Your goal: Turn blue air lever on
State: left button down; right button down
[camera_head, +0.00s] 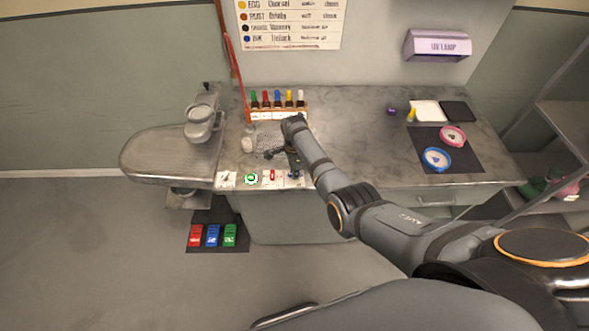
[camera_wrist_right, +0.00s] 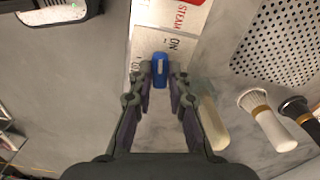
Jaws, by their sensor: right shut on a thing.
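The blue lever (camera_wrist_right: 160,68) sits between the two fingertips of my right gripper (camera_wrist_right: 160,80), which is shut on it. Its plate has an "ON" label beside the lever, partly covered by my fingers. In the head view the blue lever (camera_head: 294,175) is a small blue spot at the right end of the control panel on the counter's front edge. My right gripper (camera_head: 292,168) reaches down to it, its fingertips too small to make out there. My left gripper is not in view.
A red lever (camera_head: 272,175) and a green dial (camera_head: 251,178) are just left of it on the panel. A brush (camera_wrist_right: 265,112) and a perforated metal plate (camera_wrist_right: 280,45) lie close by. A pressing board (camera_head: 165,155) stands at left.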

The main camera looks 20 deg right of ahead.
jog(key=shift+m, duration=1)
jog(key=c, duration=1.3)
grip_release()
notch_tip(320, 180, up, 12)
jog(key=shift+r, duration=0.1)
